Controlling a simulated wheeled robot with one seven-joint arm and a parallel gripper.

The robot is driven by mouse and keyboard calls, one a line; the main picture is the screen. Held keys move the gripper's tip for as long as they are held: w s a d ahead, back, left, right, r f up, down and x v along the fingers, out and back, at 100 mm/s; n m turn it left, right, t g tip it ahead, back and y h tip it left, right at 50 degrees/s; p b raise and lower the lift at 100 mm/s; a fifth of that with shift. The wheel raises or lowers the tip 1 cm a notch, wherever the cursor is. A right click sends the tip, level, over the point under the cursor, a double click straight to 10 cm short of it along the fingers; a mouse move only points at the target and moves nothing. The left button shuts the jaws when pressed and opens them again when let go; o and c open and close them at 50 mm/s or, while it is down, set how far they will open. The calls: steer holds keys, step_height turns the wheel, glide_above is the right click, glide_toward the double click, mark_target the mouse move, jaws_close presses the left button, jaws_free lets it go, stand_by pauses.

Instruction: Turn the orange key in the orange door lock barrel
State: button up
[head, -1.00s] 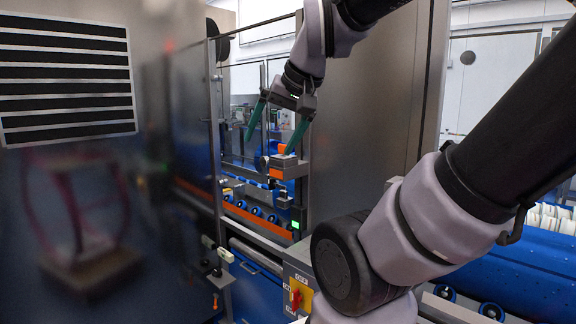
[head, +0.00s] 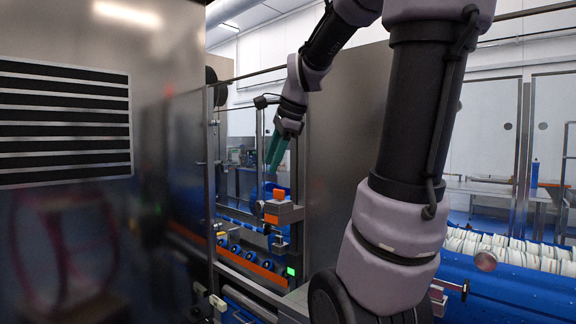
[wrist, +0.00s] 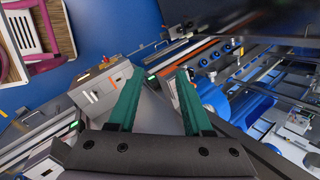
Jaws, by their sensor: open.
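An orange block (head: 279,195) sits on a grey box (head: 283,213) on the door frame in the head view, with a second small orange patch at the box's lower left. These look like the orange lock; I cannot tell the key from the barrel at this size. My gripper (head: 272,166), with green fingers, hangs just above the orange block and apart from it, pointing down. In the wrist view my gripper (wrist: 155,84) is open with nothing between its fingers. I cannot make out the orange lock in the wrist view.
A glass-panelled door frame (head: 212,150) stands left of the lock, and a steel panel (head: 345,140) to its right. A blue conveyor (head: 510,275) with white items lies at the right. In the wrist view a grey control box (wrist: 100,88) is left of the fingers, above blue floor.

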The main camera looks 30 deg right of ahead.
mark_target(279, 191)
steer(key=w+d+f+m+g, duration=0.1)
steer(key=w+d+f+m, duration=0.1)
steer(key=w+d+m, duration=0.95)
steer(key=shift+m, duration=0.65)
steer(key=x, duration=0.3)
steer(key=a+x, duration=0.1)
steer(key=x, duration=0.3)
steer(key=s+x, duration=0.1)
steer(key=x, duration=0.2)
steer(key=shift+a+f, duration=0.25)
steer(key=shift+a, duration=0.05)
jaws_close()
